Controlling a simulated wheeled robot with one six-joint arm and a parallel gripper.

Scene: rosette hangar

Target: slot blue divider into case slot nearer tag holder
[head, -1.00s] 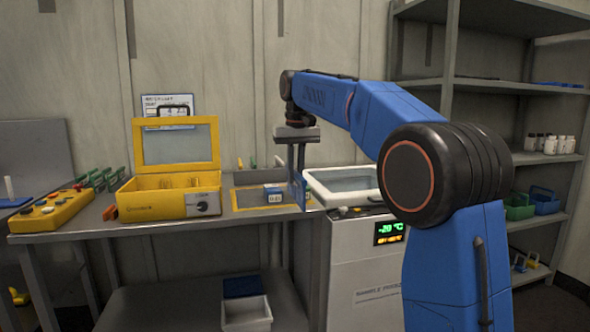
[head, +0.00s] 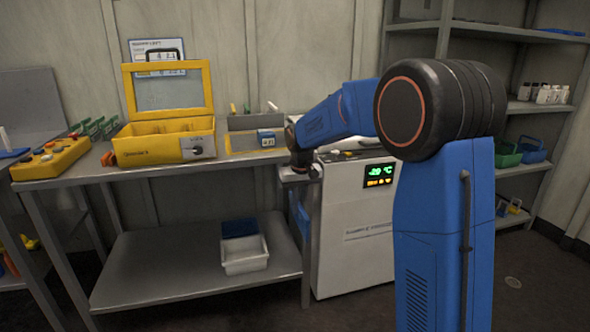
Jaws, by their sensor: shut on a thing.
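The yellow case (head: 150,150) stands open on the bench, its framed clear lid (head: 168,90) tilted up at the back. Its inside shows compartments with upright walls; the slots are too small to make out. My gripper (head: 297,192) is right of the case, low by the bench's right end, and is shut on the blue divider (head: 299,215). The divider hangs upright below it, apart from the case; its upper part is partly hidden. I cannot tell which part is the tag holder.
A yellow button panel (head: 52,157) is at left. A white freezer (head: 350,225) stands close at right. A white bin (head: 244,257) is on the lower shelf.

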